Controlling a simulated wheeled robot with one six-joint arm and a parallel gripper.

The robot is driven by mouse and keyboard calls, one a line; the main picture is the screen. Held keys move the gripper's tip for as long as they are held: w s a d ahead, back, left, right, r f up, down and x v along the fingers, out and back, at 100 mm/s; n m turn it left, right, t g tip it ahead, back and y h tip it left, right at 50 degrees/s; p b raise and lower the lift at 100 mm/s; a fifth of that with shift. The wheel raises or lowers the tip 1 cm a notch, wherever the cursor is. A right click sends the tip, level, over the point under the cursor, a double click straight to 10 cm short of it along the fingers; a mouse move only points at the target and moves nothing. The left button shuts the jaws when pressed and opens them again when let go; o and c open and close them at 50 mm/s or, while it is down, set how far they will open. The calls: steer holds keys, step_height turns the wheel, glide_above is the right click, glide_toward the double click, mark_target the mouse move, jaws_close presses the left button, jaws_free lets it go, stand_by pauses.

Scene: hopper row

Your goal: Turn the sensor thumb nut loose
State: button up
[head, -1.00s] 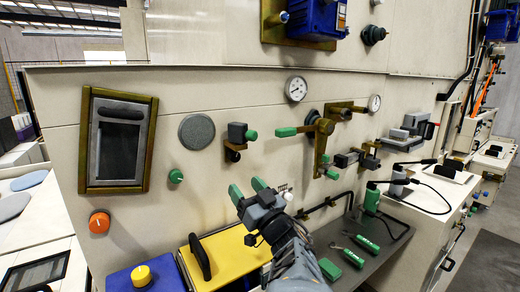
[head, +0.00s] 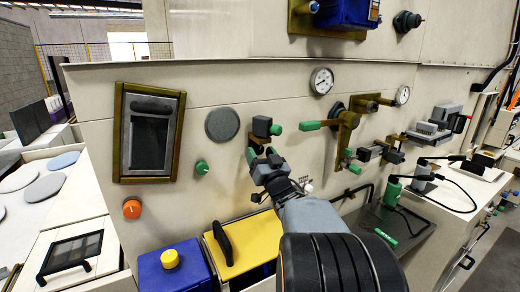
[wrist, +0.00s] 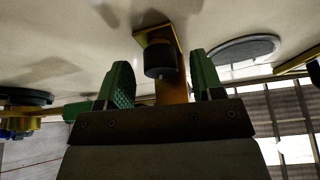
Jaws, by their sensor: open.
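In the wrist view, my gripper (wrist: 162,85) is open, with a green finger on each side. The dark round body of the sensor (wrist: 160,60) and its brass bracket (wrist: 156,36) show between and beyond the fingers. I cannot make out the thumb nut in the wrist view. Nothing is held.
A valve with a green handle (head: 310,125) stands close right of the sensor. A grey disc (head: 222,124) and a green knob (head: 202,167) are to the left. A yellow box (head: 243,245) with a black handle is below. Gauges sit above right.

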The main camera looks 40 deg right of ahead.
steer(key=shift+w+r, duration=0.2)
steer(key=shift+w, duration=0.3)
steer(key=shift+c, duration=0.2)
